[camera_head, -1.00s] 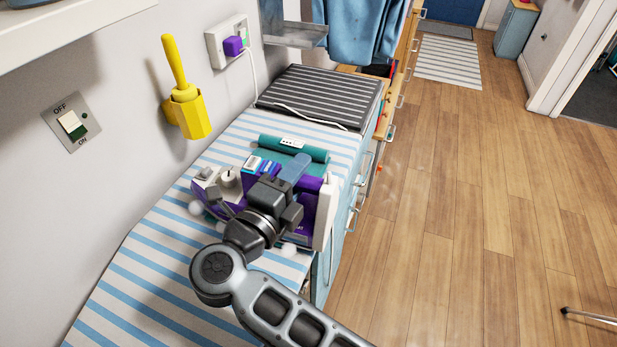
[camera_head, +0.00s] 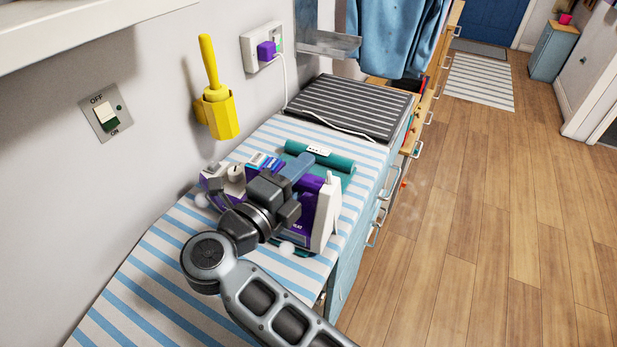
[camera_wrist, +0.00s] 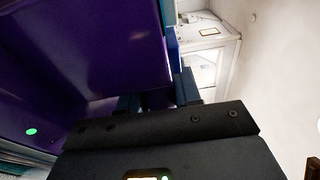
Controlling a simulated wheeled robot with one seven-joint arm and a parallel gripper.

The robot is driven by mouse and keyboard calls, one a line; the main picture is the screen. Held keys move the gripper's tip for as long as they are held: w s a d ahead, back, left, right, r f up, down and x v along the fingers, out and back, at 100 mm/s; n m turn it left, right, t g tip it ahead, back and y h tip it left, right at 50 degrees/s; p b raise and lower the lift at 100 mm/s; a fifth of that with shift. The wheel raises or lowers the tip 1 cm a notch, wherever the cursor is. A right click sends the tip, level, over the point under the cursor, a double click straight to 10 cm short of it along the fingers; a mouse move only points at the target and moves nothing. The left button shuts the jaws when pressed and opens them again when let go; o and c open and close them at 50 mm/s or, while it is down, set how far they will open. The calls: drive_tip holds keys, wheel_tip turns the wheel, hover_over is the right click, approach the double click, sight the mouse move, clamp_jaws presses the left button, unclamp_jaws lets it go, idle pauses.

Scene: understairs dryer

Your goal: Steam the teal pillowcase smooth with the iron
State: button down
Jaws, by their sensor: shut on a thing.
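The teal pillowcase (camera_head: 340,163) lies on the blue-and-white striped board, with a rolled or folded teal edge showing behind my gripper. The rest of it is hidden under the iron and my arm. The purple and white iron (camera_head: 326,212) stands over the pillowcase near the board's right edge. My gripper (camera_head: 290,180) is at the iron, shut on it, with the fingertips mostly hidden in the head view. In the wrist view the iron's purple body (camera_wrist: 90,55) fills the left side, close to my gripper (camera_wrist: 160,100). Small white puffs show around the iron's lower edge.
The striped board (camera_head: 150,270) runs along the wall. A yellow holder (camera_head: 218,115) and an OFF/ON switch (camera_head: 105,115) are on the wall. Open wooden floor (camera_head: 500,230) lies to the right.

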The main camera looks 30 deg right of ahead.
sight(340, 183)
drive_tip(key=shift+w+a+f, duration=0.1)
drive_tip(key=shift+w+a, duration=0.2)
drive_tip(key=shift+w, duration=0.1)
drive_tip(key=shift+s+d+p, duration=0.7)
drive_tip(key=shift+s+d, duration=0.1)
drive_tip(key=shift+s, duration=0.25)
drive_tip(key=shift+s+d+p, duration=0.65)
drive_tip(key=shift+s+d, duration=0.1)
drive_tip(key=shift+s, duration=0.25)
drive_tip(key=shift+s, duration=0.1)
drive_tip(key=shift+s+d+r+p, duration=0.2)
drive_tip(key=shift+s+d+p, duration=0.65)
drive_tip(key=shift+s, duration=0.1)
